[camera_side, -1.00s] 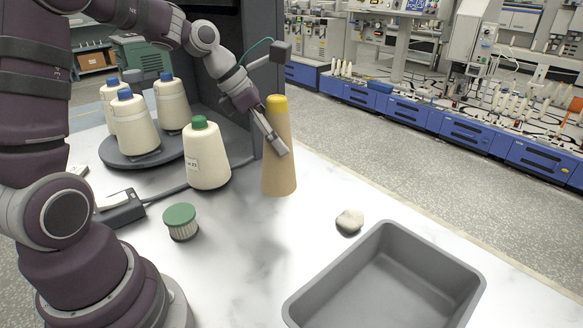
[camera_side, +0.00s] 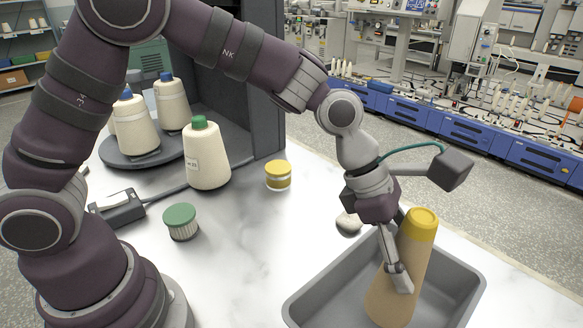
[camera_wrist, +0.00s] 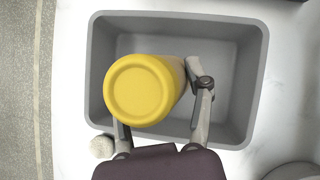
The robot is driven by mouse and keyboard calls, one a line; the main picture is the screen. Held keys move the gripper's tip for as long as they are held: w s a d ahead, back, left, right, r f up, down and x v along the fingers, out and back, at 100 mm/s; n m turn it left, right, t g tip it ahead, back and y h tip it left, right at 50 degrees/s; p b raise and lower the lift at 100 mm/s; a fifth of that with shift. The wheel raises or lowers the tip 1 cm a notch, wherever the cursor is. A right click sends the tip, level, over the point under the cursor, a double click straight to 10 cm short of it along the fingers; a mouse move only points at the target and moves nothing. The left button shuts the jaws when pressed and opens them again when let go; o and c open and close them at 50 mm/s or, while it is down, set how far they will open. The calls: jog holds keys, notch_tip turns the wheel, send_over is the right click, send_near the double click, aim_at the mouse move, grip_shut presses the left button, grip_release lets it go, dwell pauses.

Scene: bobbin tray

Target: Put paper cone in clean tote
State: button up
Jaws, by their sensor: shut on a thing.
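The tan paper cone (camera_side: 405,265) with a yellow top stands nearly upright, slightly tilted, in the side view. My gripper (camera_side: 398,272) is shut on its body from the left. The grey tote (camera_side: 325,290) is at the front right, and the cone is over its inside; I cannot tell whether its base touches the floor. In the wrist view the cone's yellow top (camera_wrist: 140,90) covers the left middle of the tote (camera_wrist: 245,90). My gripper's fingers (camera_wrist: 165,100) flank the cone there, and its base is hidden. Nothing else shows in the tote.
A whitish lump (camera_side: 348,222) lies just behind the tote. A yellow-lidded jar (camera_side: 278,176), a green-lidded jar (camera_side: 181,222) and a green-topped cream cone (camera_side: 206,157) stand to the left. Several blue-topped cones stand on a dark round tray (camera_side: 120,158). The middle table is clear.

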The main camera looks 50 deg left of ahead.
notch_tip(320, 180, down, 4)
jog(key=shift+f, duration=0.1)
jog(key=o, duration=1.1)
jog(key=v, duration=1.2)
jog(key=s+a+m+t+y, duration=0.1)
jog(key=s+a+m+y, duration=0.1)
jog(key=a+m, duration=0.3)
jog(key=s+a+r+m+t+y, duration=0.1)
jog(key=s+a+m, duration=0.3)
jog(key=m, duration=0.5)
jog(key=s+a+r+m+t+y, duration=0.1)
jog(key=s+a+m+y, duration=0.2)
jog(key=a+m, duration=0.3)
jog(key=shift+s+r+m, duration=0.15)
jog(key=shift+s+m, duration=0.25)
jog(key=shift+m, duration=0.6)
